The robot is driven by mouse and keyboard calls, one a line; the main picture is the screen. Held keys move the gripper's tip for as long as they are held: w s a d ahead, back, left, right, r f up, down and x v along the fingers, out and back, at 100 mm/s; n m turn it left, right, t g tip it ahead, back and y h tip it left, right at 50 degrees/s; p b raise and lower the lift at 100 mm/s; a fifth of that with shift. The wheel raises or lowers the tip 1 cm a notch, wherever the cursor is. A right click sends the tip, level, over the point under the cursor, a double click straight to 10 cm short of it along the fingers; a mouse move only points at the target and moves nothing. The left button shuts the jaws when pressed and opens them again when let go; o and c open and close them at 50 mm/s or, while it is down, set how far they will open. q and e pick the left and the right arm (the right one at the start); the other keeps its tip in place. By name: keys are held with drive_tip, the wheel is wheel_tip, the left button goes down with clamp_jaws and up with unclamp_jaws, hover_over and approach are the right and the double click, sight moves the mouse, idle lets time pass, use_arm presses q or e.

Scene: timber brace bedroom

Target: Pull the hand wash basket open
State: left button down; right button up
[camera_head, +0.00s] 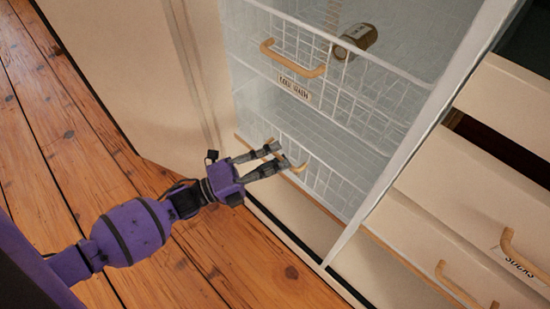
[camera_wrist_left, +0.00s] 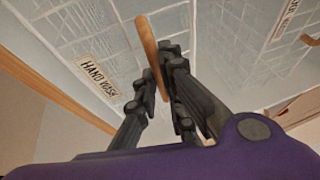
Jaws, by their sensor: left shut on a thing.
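The hand wash basket (camera_head: 326,184) is the low white wire basket in the cabinet, and it looks about level with the cabinet front. Its "HAND WASH" label (camera_wrist_left: 97,78) reads clearly in the left wrist view. The light wooden handle (camera_wrist_left: 146,40) of this basket runs between the fingers of my left gripper (camera_wrist_left: 158,78). In the head view my left gripper (camera_head: 278,156) is shut on this handle, and one handle end (camera_head: 299,168) shows past the fingertips. The gripper hides part of the handle and the basket front. My right gripper is not in view.
Another wire basket (camera_head: 340,95) with a wooden handle (camera_head: 292,60) sits above; a brown jar (camera_head: 357,40) lies in it. Cream drawers (camera_head: 465,235) with wooden handles stand at the right, one labelled "SOCKS". The wooden floor (camera_head: 75,140) is clear at the left.

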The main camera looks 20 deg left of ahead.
use_arm(q)
drive_tip(key=s+a+p, duration=0.1)
drive_tip(key=s+a, duration=0.2)
drive_tip(key=s, duration=0.6)
drive_tip(key=s+a+p, duration=0.2)
drive_tip(key=s+a, duration=0.2)
drive_tip(key=s, duration=0.6)
drive_tip(key=s+a+p, duration=0.1)
drive_tip(key=s+a, duration=0.2)
drive_tip(key=s, duration=0.7)
drive_tip(key=shift+a+p, duration=0.2)
drive_tip(key=shift+p, duration=0.1)
drive_tip(key=c, duration=1.8)
unclamp_jaws()
drive_tip(key=shift+w, duration=0.15)
drive_tip(key=shift+c, duration=0.2)
drive_tip(key=v, duration=1.2)
